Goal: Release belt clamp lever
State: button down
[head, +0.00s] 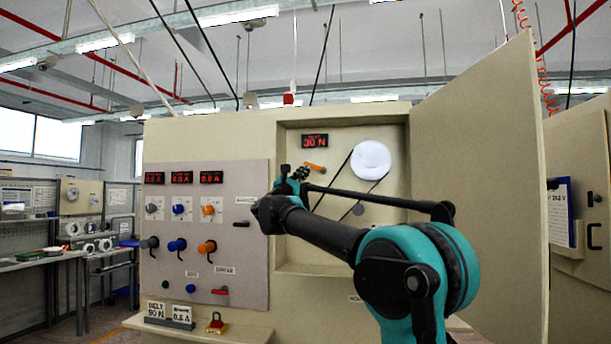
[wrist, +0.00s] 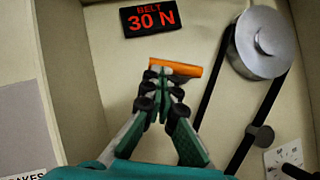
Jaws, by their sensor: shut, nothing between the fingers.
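The belt clamp lever is an orange bar (wrist: 176,67) on the back wall of the open cabinet recess, lying nearly level in the wrist view. It also shows in the head view as a small orange bar (head: 316,168), below the belt display. My gripper (wrist: 165,85) is shut, with its fingertips at the lever's lower edge in the wrist view; I cannot tell whether they touch it. In the head view my gripper (head: 299,174) is small and partly hidden by my arm. The belt display (wrist: 151,18) reads 30 N. The black belt (wrist: 212,85) runs over a pale pulley (wrist: 264,42).
The recess side wall (wrist: 70,70) is close on the left. A small dark roller (wrist: 259,136) and a white dial (wrist: 285,157) are at lower right. The cabinet door (head: 480,170) stands open on the right. A panel of knobs (head: 205,230) is on the left.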

jog(key=shift+r, duration=0.6)
jog(key=shift+s+d+r, duration=0.1)
jog(key=shift+d+r, duration=0.2)
jog(key=shift+r, duration=0.45)
jog(key=shift+s+d+r, duration=0.1)
jog(key=shift+d+r, duration=0.15)
jog(key=shift+r, duration=0.45)
jog(key=shift+s+d+r, duration=0.15)
jog(key=shift+d+r, duration=0.25)
dwell(1.2)
jog(key=shift+a, duration=0.1)
dwell(0.3)
